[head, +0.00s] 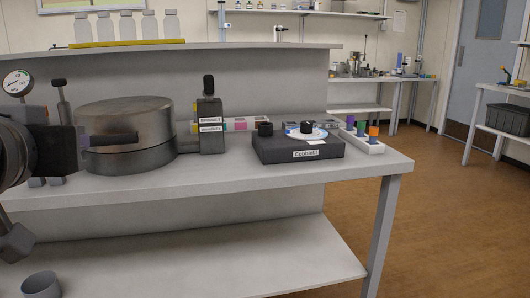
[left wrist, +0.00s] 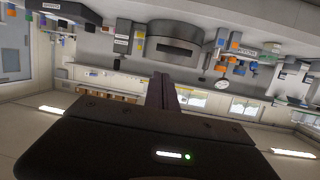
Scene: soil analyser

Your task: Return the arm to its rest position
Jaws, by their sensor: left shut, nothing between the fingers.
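My left gripper (head: 122,139) reaches in from the left edge of the head view. Its dark fingers point right, in front of the large grey metal drum (head: 125,115) on the bench. I cannot tell from this view whether they touch it. In the left wrist view the fingers (left wrist: 161,82) are together with nothing between them. That view is turned upside down, and the drum (left wrist: 175,42) shows beyond the fingertips. My right gripper is in neither view.
The bench (head: 230,178) also holds a black labelled device (head: 298,150), a small upright instrument (head: 210,125), a white rack (head: 368,146) with coloured pieces and a dial gauge (head: 17,83). Bottles (head: 126,26) stand on the shelf above. Brown floor (head: 450,220) is clear at right.

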